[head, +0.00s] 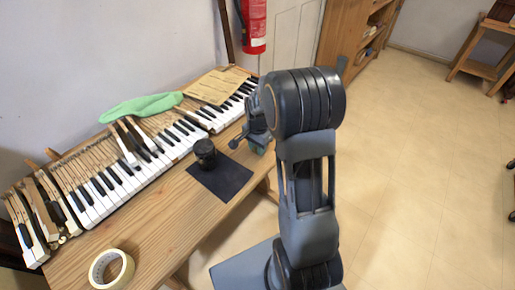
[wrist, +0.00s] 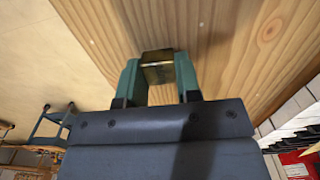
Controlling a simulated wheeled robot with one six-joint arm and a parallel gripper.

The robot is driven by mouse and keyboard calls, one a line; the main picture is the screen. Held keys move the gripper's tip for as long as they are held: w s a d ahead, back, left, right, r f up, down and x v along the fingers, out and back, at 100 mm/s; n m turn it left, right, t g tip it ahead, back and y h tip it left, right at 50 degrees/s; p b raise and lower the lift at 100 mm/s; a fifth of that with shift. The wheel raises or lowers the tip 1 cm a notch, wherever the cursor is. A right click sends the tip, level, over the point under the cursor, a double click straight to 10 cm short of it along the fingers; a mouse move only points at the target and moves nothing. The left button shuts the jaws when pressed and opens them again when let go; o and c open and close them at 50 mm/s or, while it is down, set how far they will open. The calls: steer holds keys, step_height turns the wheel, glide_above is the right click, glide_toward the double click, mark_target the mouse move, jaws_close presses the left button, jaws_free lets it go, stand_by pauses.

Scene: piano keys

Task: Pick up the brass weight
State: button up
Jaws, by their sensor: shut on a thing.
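The brass weight (wrist: 157,72) is a small golden-brown block, seen in the wrist view between the two teal fingers of my gripper (wrist: 158,76). The fingers are shut on its sides. Bare wood of the bench lies behind it, and I cannot tell whether the weight touches the bench. In the head view my gripper (head: 257,149) is low at the right edge of the bench, partly behind my arm. The weight is hidden in that view.
A red extinguisher (head: 254,25) hangs behind.

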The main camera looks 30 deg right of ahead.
step_height(320, 180, up, 3)
steer(key=shift+f, duration=0.15)
steer(key=s+d+r, duration=0.6)
steer(key=s+r, duration=0.3)
steer(key=s, duration=0.3)
steer(key=shift+s+r, duration=0.3)
steer(key=shift+s, duration=0.05)
